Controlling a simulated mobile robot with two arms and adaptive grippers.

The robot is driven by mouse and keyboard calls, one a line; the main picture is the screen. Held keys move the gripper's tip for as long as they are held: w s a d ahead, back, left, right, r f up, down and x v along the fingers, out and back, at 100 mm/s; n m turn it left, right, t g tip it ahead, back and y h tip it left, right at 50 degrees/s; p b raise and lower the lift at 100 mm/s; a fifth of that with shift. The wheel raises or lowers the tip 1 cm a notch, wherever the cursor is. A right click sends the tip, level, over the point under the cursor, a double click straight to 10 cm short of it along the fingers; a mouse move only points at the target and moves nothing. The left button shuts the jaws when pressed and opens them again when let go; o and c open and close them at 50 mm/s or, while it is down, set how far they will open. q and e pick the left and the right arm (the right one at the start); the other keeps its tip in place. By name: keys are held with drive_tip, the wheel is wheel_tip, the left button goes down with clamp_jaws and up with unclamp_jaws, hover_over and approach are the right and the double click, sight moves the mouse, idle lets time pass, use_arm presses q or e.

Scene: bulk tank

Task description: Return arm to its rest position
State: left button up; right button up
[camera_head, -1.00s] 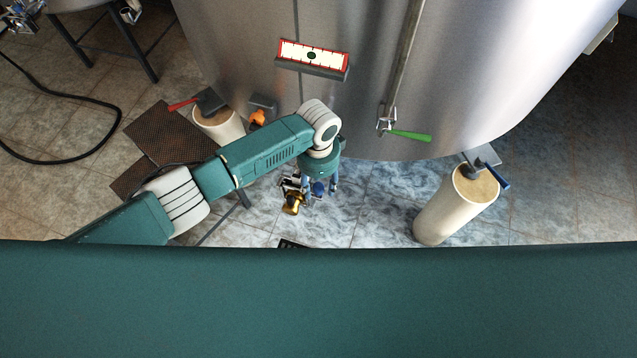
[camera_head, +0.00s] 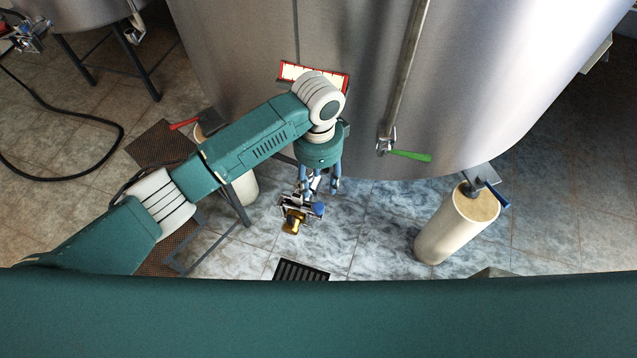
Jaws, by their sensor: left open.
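My left arm (camera_head: 250,148) reaches in from the left, bent down at the wrist in front of the tank. My left gripper (camera_head: 320,188) points down at the floor with its blue fingers apart. It is open and appears empty. A metal valve fitting with a brass part (camera_head: 293,221) shows just below and left of the fingers; I cannot tell whether the fingers touch it. My right gripper is not in view.
The steel tank (camera_head: 470,80) stands close behind the wrist, with a red-framed panel (camera_head: 290,72) partly hidden by my arm and a green-handled valve (camera_head: 408,155). A pale cylinder post (camera_head: 455,228) stands right. A floor drain (camera_head: 300,272) lies in front.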

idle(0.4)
use_arm(q)
drive_tip(key=s+d+f+n+t+h, duration=0.15)
drive_tip(key=s+n+h, duration=0.3)
drive_tip(key=s, duration=0.55)
drive_tip(key=s+a+n+t+y, duration=0.15)
drive_tip(key=s+a+n, duration=0.35)
drive_tip(key=a, duration=0.6)
drive_tip(key=s+a+n+t+y, duration=0.1)
drive_tip(key=s+a+n+y, duration=0.3)
drive_tip(key=a, duration=0.7)
drive_tip(key=s+f+g+h+b, duration=0.1)
drive_tip(key=s+f+b, duration=0.15)
drive_tip(key=f, duration=2.45)
drive_tip(key=s+a+f+g+b, duration=0.1)
drive_tip(key=s+a+f+b, duration=0.1)
drive_tip(key=s+f, duration=1.6)
drive_tip(key=shift+a+f+g, duration=0.3)
drive_tip(key=shift+a+f, duration=0.1)
